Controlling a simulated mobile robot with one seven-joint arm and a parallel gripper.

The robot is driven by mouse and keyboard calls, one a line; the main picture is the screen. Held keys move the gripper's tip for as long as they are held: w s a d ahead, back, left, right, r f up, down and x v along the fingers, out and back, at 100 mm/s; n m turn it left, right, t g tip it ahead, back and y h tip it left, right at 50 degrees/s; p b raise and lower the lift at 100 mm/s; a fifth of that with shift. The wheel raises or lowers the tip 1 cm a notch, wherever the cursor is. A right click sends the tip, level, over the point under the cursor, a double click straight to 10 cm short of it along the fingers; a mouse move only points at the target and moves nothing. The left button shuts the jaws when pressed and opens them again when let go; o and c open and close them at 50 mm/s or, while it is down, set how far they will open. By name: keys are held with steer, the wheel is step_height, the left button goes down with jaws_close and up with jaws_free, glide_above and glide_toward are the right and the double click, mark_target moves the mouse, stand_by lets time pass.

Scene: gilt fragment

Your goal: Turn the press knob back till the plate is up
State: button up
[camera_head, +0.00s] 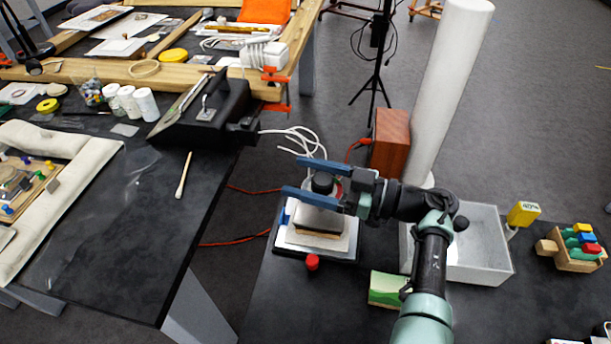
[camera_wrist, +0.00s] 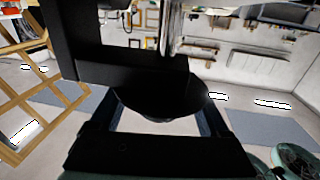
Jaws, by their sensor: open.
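The press (camera_head: 290,240) stands on the dark table on the right, with a pale plate (camera_head: 320,217) low over a brown-edged block (camera_head: 317,235). I cannot tell whether plate and block touch. A round black knob (camera_head: 322,182) tops the press. My gripper (camera_head: 307,180) is open, its two blue fingers on either side of the knob. In the wrist view, a dark round shape, apparently the knob (camera_wrist: 160,98), lies between the fingers (camera_wrist: 160,118). Contact with the knob cannot be made out. A small red knob (camera_head: 312,262) is at the press's front edge.
A white column (camera_head: 450,80), a brown box (camera_head: 390,142) and a grey open bin (camera_head: 484,255) stand close behind and right of the press. White cables (camera_head: 295,138) run behind the press.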

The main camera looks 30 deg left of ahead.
step_height(320, 180, up, 10)
steer(key=p, duration=0.1)
steer(key=shift+p, duration=0.4)
